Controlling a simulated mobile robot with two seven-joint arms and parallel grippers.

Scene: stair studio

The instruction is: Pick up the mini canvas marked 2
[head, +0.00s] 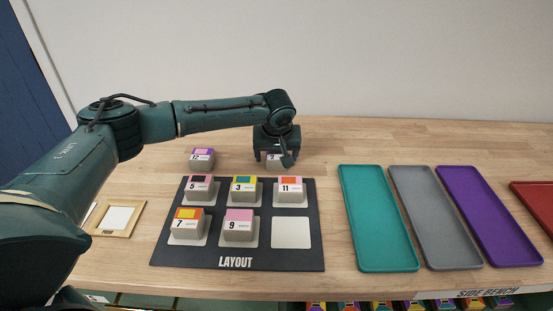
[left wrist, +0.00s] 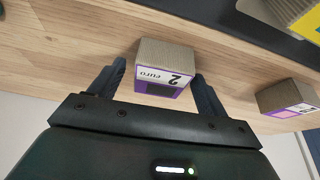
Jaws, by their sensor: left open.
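The mini canvas marked 2 (head: 273,162) stands on the wooden table behind the layout board, largely hidden by my left gripper in the head view. In the left wrist view the mini canvas marked 2 (left wrist: 165,68) is a grey-sided block with a white and purple face, and its label reads upside down. My left gripper (head: 275,158) is open above and around it. In the left wrist view one finger of the left gripper (left wrist: 161,84) is on each side of the block, with a visible gap on the right. My right gripper is not in view.
The dark layout board (head: 238,262) holds canvases marked 5, 3, 11, 7 and 9, with one bare white pad (head: 290,233). Canvas 12 (head: 202,157) stands to the left. Teal (head: 379,220), grey (head: 434,215) and purple (head: 490,215) trays lie right. A framed piece (head: 118,218) lies left.

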